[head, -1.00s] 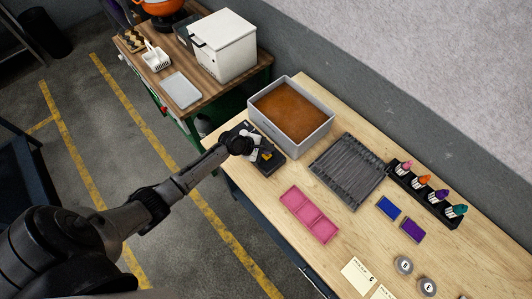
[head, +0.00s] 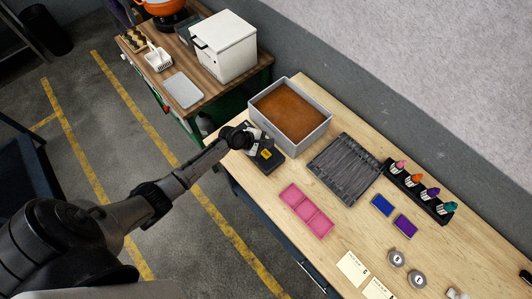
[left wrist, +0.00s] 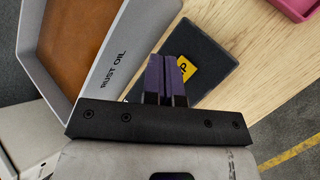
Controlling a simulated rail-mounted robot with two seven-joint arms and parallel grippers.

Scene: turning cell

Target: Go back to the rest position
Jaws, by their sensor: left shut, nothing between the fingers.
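My left gripper (left wrist: 167,80) is shut and empty in the left wrist view, its two purple-tipped fingers together. It is over a dark box with a yellow label (left wrist: 203,62), close beside the rust oil bin (left wrist: 108,70). I cannot tell whether the fingers touch the box. In the head view my left arm reaches in from the left, and its wrist hides the gripper's fingertips beside the dark box (head: 268,159). My right gripper is in neither view.
The grey bin (head: 310,139) of brown liquid stands at the table's back left. A grey ribbed tray (head: 345,168), a pink tray (head: 306,210), a bottle rack (head: 418,189) and blue and purple pads lie to the right. A wooden bench with a white box (head: 224,47) stands behind.

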